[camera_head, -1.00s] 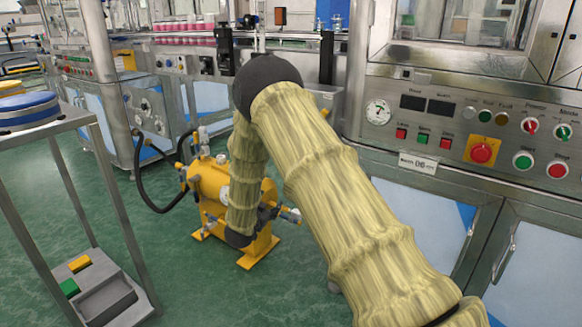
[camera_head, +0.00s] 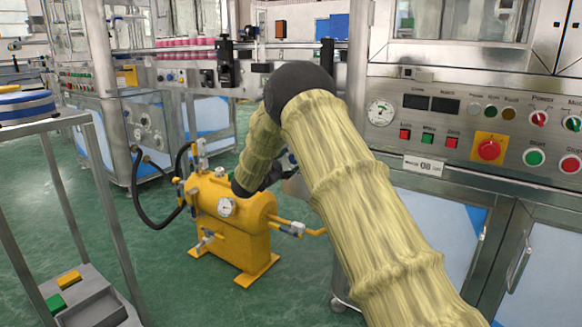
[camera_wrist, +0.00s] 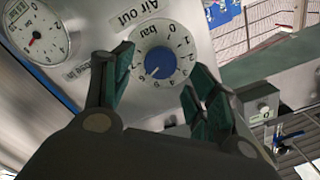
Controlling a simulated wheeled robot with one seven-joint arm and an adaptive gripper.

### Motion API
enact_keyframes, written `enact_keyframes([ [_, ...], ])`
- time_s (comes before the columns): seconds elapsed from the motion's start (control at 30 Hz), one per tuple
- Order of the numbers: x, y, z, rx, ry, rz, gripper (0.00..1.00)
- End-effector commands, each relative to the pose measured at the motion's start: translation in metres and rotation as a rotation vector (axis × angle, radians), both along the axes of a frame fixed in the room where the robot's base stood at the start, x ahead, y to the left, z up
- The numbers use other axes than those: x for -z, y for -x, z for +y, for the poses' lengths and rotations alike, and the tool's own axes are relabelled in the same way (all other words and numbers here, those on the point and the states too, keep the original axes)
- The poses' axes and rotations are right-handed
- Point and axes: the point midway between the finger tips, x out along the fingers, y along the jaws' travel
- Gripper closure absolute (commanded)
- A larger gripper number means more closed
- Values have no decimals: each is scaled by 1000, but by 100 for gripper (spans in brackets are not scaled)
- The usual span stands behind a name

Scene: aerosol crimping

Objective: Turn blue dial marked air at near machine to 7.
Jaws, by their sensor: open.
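The blue dial (camera_wrist: 160,62) sits in a white ring with numbers and "0 bar" on a metal panel in the wrist view, under an "Air Out" label (camera_wrist: 133,12). A small white mark shows on the knob's lower left; the number it points to is too small to read surely. My gripper (camera_wrist: 161,60) is open, with green-padded fingers to the left and right of the dial in the picture. I cannot tell whether they touch it. In the head view my arm hides the dial and most of my gripper.
A pressure gauge (camera_wrist: 35,32) is left of the dial. In the head view the near machine (camera_head: 440,120) has buttons and a red emergency knob (camera_head: 489,149). A yellow tank (camera_head: 235,215) with hoses stands on the green floor. A metal cart (camera_head: 75,119) is at left.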

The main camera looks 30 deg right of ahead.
Motion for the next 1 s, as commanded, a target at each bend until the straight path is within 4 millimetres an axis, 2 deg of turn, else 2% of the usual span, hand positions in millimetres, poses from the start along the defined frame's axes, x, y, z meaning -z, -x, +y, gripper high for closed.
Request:
enact_keyframes([
  [0.1, 3, -5, -14, 1, -1, -2, 42],
  [0.23, 1, -10, -24, 0, 0, -1, 42],
  [0.63, 0, -11, -28, 0, 0, 0, 42],
  [0.87, 0, -11, -28, 0, 0, 0, 84],
  [0.9, 0, -11, -28, -1, -1, 0, 88],
  [1.0, 0, -11, -28, -1, -1, -1, 88],
])
